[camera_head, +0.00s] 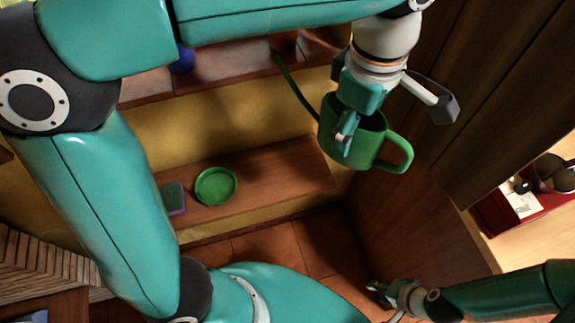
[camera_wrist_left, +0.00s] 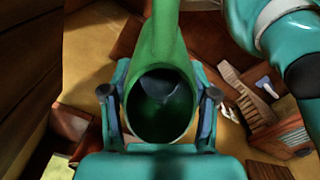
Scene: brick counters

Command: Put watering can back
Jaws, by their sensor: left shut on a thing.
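The green watering can (camera_head: 340,150) hangs in my left gripper (camera_head: 347,125), in front of the stepped shelves in the head view. Its long thin spout points up left and its handle is on the right. In the left wrist view the can (camera_wrist_left: 165,50) sits between the two fingers of my left gripper (camera_wrist_left: 160,110), its dark opening facing the camera. My right gripper (camera_head: 385,292) is low at the right in the head view, small and dark, apart from the can; its fingers are unclear.
A green saucer (camera_head: 215,186) and a dark sponge-like block (camera_head: 173,197) lie on the lower wooden shelf (camera_head: 285,172). A blue item (camera_head: 182,60) and a terracotta pot (camera_head: 285,42) stand on the upper shelf. A brown wooden panel (camera_head: 415,215) borders the right.

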